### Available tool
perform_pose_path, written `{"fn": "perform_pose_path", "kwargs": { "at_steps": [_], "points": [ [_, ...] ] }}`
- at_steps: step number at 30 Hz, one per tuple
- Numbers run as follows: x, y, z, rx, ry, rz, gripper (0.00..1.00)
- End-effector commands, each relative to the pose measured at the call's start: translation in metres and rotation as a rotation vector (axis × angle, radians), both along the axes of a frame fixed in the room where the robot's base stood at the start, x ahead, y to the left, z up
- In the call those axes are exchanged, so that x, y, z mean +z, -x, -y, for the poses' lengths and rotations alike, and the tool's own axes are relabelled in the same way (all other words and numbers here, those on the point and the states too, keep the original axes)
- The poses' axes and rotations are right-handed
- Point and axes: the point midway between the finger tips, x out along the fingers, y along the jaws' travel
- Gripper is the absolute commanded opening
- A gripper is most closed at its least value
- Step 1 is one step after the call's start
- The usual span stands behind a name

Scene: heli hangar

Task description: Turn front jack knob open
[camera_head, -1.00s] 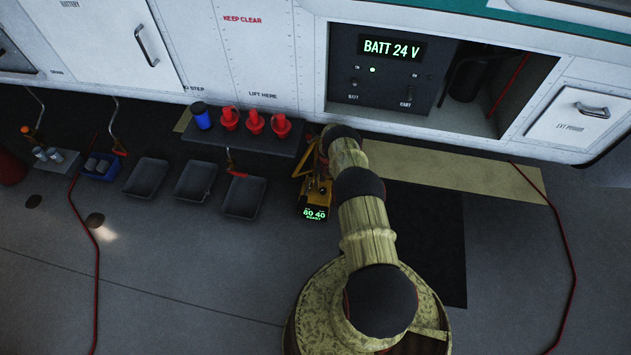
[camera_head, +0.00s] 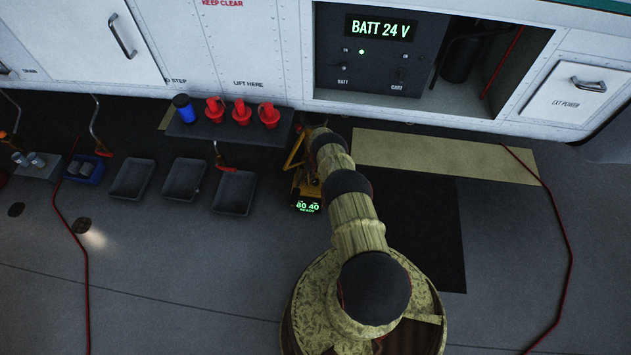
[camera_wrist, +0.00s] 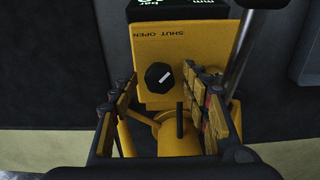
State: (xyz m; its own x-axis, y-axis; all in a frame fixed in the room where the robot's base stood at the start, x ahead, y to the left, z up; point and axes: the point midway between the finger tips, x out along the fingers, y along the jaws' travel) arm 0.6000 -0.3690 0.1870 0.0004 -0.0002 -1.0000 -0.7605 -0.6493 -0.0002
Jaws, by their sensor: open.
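The front jack is yellow, with a black knob (camera_wrist: 159,77) on its yellow top face; the knob has a white mark line. The words SHUT and OPEN are printed beside the knob and read upside down in the wrist view. In the head view my arm hides the gripper and much of the jack.
The white aircraft side with an open battery bay (camera_head: 380,55) is behind. Grey trays (camera_head: 183,180) lie left. A metal lever (camera_wrist: 238,50) rises right of the knob in the wrist view.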

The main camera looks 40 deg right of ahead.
Motion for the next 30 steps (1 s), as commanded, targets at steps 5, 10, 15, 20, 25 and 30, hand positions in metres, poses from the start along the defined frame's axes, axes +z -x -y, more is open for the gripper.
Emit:
{"fn": "perform_pose_path", "kwargs": {
  "at_steps": [5,10,15,20,25,30],
  "points": [
    [0.0001,0.0003,-0.0002,0.000,0.000,0.000,0.43],
    [0.0000,0.0005,-0.0003,0.000,-0.001,-0.001,0.33],
    [0.0000,0.0005,-0.0004,0.000,-0.001,-0.001,0.23],
    [0.0000,0.0005,-0.0004,0.000,-0.001,-0.001,0.14],
    [-0.0001,0.0005,-0.0005,0.000,-0.001,-0.001,0.04],
    [-0.0001,0.0004,-0.0005,0.004,-0.001,-0.001,0.02]
  ]
}}
